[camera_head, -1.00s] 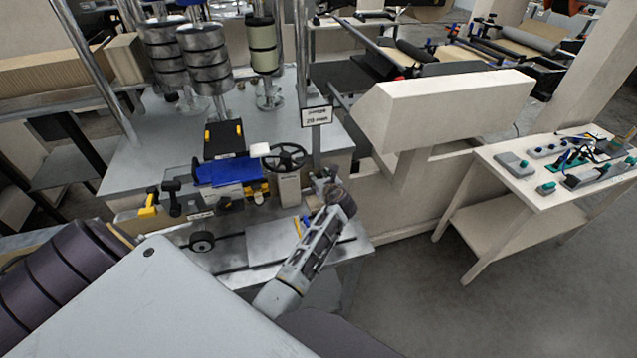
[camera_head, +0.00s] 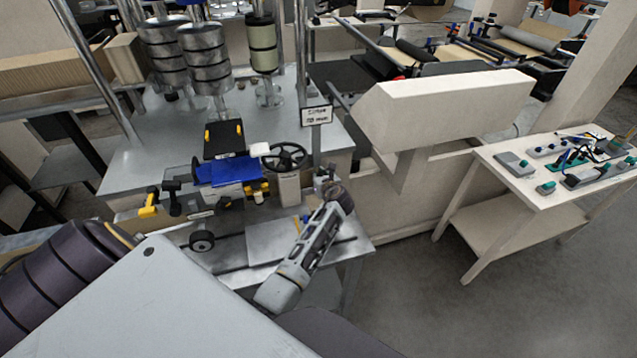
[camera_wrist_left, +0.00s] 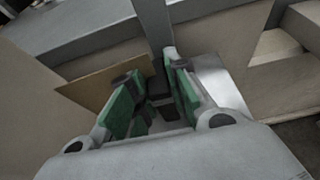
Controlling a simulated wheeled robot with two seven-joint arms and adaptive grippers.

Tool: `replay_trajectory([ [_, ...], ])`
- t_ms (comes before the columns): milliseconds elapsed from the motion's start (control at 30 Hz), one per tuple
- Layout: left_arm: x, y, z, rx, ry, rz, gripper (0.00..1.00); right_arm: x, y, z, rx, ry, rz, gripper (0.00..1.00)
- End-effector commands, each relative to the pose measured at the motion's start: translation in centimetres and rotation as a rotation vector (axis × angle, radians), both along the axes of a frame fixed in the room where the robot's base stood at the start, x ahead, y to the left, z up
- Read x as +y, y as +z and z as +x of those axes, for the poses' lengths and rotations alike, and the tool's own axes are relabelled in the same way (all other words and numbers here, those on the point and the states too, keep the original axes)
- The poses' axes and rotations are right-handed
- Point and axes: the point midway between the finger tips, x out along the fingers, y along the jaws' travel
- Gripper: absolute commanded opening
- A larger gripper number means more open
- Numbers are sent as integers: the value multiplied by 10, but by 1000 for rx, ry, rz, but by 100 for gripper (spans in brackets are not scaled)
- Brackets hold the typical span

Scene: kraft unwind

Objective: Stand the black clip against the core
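My left gripper (camera_head: 326,184) is over the front right part of the metal bench, small and partly hidden by its own wrist. In the left wrist view its green-padded fingers (camera_wrist_left: 153,96) stand apart. A small black piece (camera_wrist_left: 159,90), which may be the black clip, shows between the pads. I cannot tell whether the pads press on it. I cannot pick out the core with certainty. My right gripper is not in view.
A black handwheel (camera_head: 285,157) and a small sign (camera_head: 316,115) stand close behind the gripper. A blue block (camera_head: 228,171) lies to their left. A cream machine housing (camera_head: 450,105) is to the right.

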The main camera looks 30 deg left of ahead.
Motion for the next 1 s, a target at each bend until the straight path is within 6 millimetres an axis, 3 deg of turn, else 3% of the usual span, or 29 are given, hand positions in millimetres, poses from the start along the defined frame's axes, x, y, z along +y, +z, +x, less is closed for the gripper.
replay_trajectory([
  [100, 0, 0, 0, 0, 0, 0, 0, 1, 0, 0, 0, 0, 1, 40],
  [567, 0, 5, 0, -1, 0, 0, 0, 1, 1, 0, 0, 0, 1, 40],
  [767, 0, 23, 1, -3, 1, 1, 0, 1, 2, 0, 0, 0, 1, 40],
  [1000, 0, 61, 1, -5, -1, 1, 0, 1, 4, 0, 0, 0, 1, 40],
])
